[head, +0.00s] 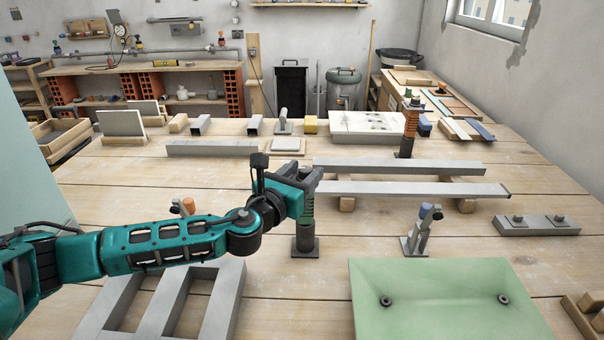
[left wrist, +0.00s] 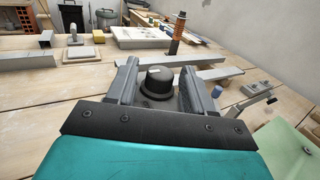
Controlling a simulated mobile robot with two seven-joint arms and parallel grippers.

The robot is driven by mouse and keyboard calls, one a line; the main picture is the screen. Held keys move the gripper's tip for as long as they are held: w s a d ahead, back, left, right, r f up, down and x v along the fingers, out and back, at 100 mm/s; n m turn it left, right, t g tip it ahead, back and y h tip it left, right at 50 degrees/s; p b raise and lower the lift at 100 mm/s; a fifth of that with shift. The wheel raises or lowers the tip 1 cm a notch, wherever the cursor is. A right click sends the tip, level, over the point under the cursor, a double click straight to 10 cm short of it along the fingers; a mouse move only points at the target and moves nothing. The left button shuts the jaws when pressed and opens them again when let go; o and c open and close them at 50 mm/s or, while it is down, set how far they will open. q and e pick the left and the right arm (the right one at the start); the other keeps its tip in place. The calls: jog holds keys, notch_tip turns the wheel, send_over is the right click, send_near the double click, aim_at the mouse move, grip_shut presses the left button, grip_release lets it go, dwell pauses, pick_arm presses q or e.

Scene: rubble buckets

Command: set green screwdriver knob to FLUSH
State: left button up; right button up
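The green screwdriver (head: 307,212) stands upright on a dark square base on the table, its top hidden by my left gripper in the head view. My left gripper (head: 306,182) is over its upper end. In the left wrist view, a black round knob (left wrist: 158,80) with a pale mark on top sits between the two fingers of my left gripper (left wrist: 160,82). The fingers are spread on either side of the knob, and narrow gaps seem to show beside it. Any setting labels are too small or hidden to read. My right gripper is not in view.
An orange-handled tool (head: 410,122) stands upright behind grey bars (head: 410,188) on wooden blocks. A blue-topped clamp-like tool (head: 422,228) stands to the right. A pale green panel (head: 450,310) lies front right, and a grey frame (head: 222,300) lies front left.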

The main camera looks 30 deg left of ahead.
pick_arm(q)
jog(key=shift+o, duration=0.4)
jog(key=shift+s, duration=0.3)
jog(key=s+b, duration=0.1)
jog(key=s, duration=1.1)
jog(key=shift+s+a, duration=0.15)
jog(key=shift+a, duration=0.05)
